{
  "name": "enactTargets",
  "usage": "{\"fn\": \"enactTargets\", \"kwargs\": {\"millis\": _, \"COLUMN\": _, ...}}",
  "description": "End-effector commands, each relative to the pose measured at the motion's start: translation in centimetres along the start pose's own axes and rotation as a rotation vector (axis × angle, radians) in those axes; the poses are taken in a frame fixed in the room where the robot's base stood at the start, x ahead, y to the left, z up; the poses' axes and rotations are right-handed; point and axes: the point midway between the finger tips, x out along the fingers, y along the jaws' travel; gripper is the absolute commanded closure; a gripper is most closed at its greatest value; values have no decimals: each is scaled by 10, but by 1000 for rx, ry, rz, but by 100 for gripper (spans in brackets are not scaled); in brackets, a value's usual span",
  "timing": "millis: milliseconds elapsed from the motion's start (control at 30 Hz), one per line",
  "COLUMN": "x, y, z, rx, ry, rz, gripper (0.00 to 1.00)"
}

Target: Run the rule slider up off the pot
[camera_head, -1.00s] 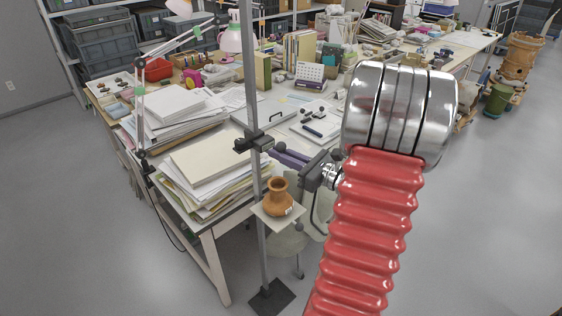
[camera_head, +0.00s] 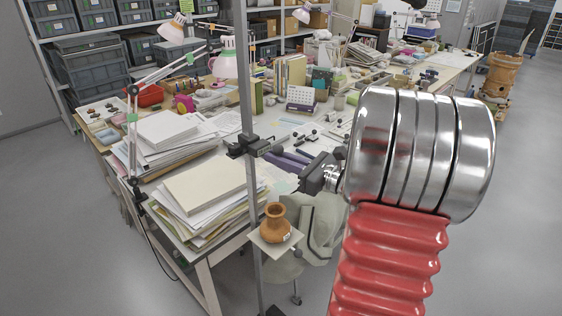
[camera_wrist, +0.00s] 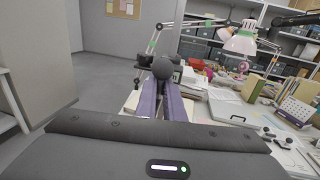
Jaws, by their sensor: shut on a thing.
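The rule slider (camera_head: 246,146) is a dark clamp block on an upright grey metal post (camera_head: 247,90). The small orange-brown pot (camera_head: 275,226) stands upright on a pale square plate (camera_head: 262,246) beside the post. The slider is well above the pot's mouth, with a clear gap between. My gripper (camera_head: 279,155) reaches in from the right with purple fingers, shut on the slider's knob. In the wrist view the fingers (camera_wrist: 165,103) close at a round dark knob (camera_wrist: 163,68). The exact contact is small and partly hidden. The pot is not seen in the wrist view.
A paper-stacked table (camera_head: 205,190) stands close behind the post. A jointed lamp (camera_head: 228,62) and boxes are farther back. A pale stool or chair (camera_head: 320,220) is behind the plate. Open grey floor lies at left and right.

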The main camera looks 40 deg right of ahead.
Motion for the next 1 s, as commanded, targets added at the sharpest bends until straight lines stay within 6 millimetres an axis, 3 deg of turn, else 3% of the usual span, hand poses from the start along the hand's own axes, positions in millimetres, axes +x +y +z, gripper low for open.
{"fn": "enactTargets", "kwargs": {"millis": 133, "x": 0, "y": -1, "z": 1, "rx": -2, "ry": -1, "rz": -1, "gripper": 100}}
{"fn": "enactTargets", "kwargs": {"millis": 167, "x": 0, "y": -1, "z": 1, "rx": -2, "ry": -1, "rz": -1, "gripper": 90}}
{"fn": "enactTargets", "kwargs": {"millis": 400, "x": 1, "y": 0, "z": 0, "rx": -1, "ry": -1, "rz": 1, "gripper": 74}}
{"fn": "enactTargets", "kwargs": {"millis": 767, "x": -3, "y": 0, "z": 0, "rx": 0, "ry": 0, "rz": 2, "gripper": 74}}
{"fn": "enactTargets", "kwargs": {"millis": 1000, "x": -26, "y": 0, "z": -1, "rx": 1, "ry": 0, "rz": -1, "gripper": 74}}
